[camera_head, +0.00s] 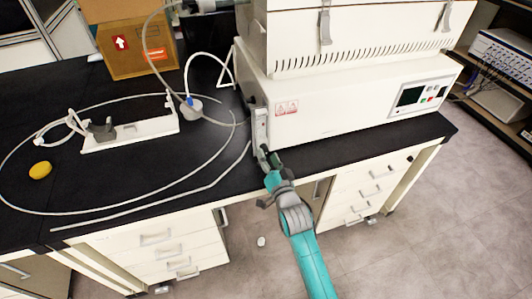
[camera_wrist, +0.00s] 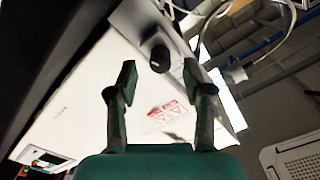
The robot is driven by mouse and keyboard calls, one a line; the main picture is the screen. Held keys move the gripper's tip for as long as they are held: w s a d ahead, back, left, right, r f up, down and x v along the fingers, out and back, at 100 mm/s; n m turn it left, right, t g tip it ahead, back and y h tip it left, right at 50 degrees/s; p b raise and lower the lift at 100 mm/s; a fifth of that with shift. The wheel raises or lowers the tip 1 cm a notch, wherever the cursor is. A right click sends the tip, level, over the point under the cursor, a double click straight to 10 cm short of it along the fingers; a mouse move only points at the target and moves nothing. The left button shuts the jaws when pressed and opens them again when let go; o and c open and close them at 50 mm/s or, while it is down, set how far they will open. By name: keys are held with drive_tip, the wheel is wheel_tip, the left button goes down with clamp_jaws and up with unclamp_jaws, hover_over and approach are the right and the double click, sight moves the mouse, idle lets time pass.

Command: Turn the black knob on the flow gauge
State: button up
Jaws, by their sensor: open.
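The flow gauge (camera_head: 260,128) is a narrow upright pale plate at the front left corner of the white freeze dryer. In the wrist view, the black knob (camera_wrist: 160,58) stands out from a pale panel, just beyond and roughly between my two fingertips. My gripper (camera_wrist: 159,72) is open, with one dark green finger on each side and nothing held. In the head view, my gripper (camera_head: 269,160) is at the lower end of the gauge and hides the knob there. I cannot tell whether a finger touches the knob.
The freeze dryer (camera_head: 350,112) stands on the black bench top (camera_head: 335,148). A white tube (camera_head: 150,207) loops across the bench on the left. A white stand (camera_head: 130,133), a yellow object (camera_head: 40,170) and a cardboard box (camera_head: 137,45) also lie left of the gauge.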

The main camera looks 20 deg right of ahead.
drive_tip(key=s, duration=0.9)
drive_tip(key=shift+s, duration=0.15)
drive_tip(key=s+f+n+g, duration=0.1)
drive_tip(key=s+f+n, duration=0.3)
drive_tip(key=s, duration=1.7)
drive_tip(key=s+r+n+g, duration=0.1)
drive_tip(key=s+r, duration=0.1)
drive_tip(key=s, duration=0.8)
drive_tip(key=s+r+n+g, duration=0.1)
drive_tip(key=s+r+n, duration=0.1)
drive_tip(key=s, duration=0.8)
drive_tip(key=shift+s+r+n, duration=0.3)
drive_tip(key=shift+s+r, duration=0.05)
drive_tip(key=shift+r, duration=0.25)
